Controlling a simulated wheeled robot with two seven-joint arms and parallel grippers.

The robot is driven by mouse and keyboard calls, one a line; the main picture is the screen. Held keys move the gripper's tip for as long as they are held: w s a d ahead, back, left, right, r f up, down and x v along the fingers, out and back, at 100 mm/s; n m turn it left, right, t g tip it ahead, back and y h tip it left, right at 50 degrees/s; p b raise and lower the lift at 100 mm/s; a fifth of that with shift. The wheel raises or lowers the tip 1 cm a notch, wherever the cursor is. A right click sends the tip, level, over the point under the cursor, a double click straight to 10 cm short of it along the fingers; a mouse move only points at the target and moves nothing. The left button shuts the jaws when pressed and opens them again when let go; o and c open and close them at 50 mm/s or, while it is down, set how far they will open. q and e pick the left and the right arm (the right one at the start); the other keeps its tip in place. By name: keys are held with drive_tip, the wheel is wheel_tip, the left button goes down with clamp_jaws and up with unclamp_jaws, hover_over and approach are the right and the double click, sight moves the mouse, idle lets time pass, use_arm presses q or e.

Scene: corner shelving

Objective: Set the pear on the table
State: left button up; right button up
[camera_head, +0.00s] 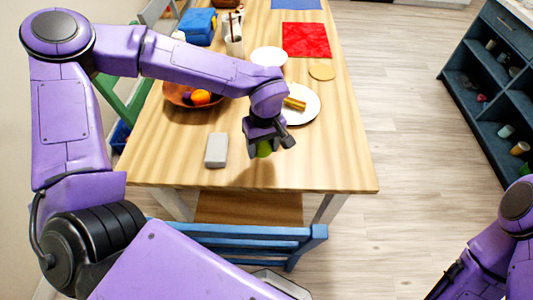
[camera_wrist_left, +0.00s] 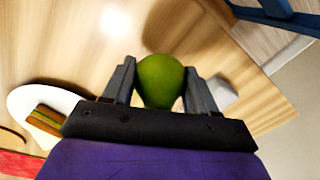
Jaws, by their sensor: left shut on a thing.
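The green pear (camera_head: 264,149) is held in my left gripper (camera_head: 265,145), over the near part of the wooden table (camera_head: 310,170). In the left wrist view the pear (camera_wrist_left: 160,80) sits between the two fingers of the left gripper (camera_wrist_left: 160,85), which is shut on it. A shadow lies on the table below the pear; I cannot tell the exact gap. My right arm shows at the lower right of the head view, but its fingertips are not clearly seen.
A grey box (camera_head: 216,150) lies left of the pear. A white plate (camera_head: 310,109) with a sandwich (camera_head: 295,103) is behind, and a fruit bowl (camera_head: 177,96) stands back left. A blue chair (camera_head: 240,232) is at the near edge. The table's right front is clear.

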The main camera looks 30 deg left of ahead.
sight(266, 161)
use_arm(q)
drive_tip(key=shift+w+d+f, duration=0.3)
drive_tip(key=shift+w+f, duration=0.1)
drive_tip(key=shift+f, duration=1.8)
drive_tip(key=o, duration=1.1)
drive_tip(key=shift+f, duration=0.1)
drive_tip(key=r, duration=1.2)
drive_tip(key=shift+w+d+r+p, duration=0.15)
drive_tip(key=shift+w+d+p, duration=0.05)
drive_tip(key=shift+w+p, duration=0.1)
